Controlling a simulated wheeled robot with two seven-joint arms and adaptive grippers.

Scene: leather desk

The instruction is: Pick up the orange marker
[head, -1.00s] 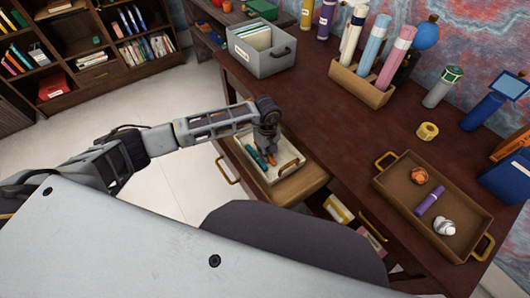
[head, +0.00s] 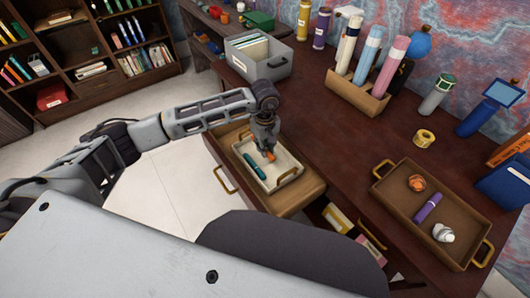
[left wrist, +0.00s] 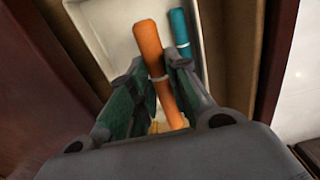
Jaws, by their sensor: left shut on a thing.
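The orange marker (left wrist: 149,42) is between the two fingers of my left gripper (left wrist: 158,88), which is shut on it. In the head view the left gripper (head: 266,147) is over the white tray (head: 294,171) in the pulled-out drawer, and a small orange end of the marker (head: 270,156) shows below the fingers. A teal marker (head: 255,166) lies in the tray beside it; it also shows in the left wrist view (left wrist: 180,34). I cannot tell how far the orange marker is above the tray floor. My right gripper is not in view.
The drawer (head: 298,198) stands open under the dark desk (head: 330,140). On the desk are a grey file box (head: 262,64), a wooden holder (head: 357,94) with tall tubes and a brown tray (head: 405,204) with a purple marker. A bookcase stands at the back left.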

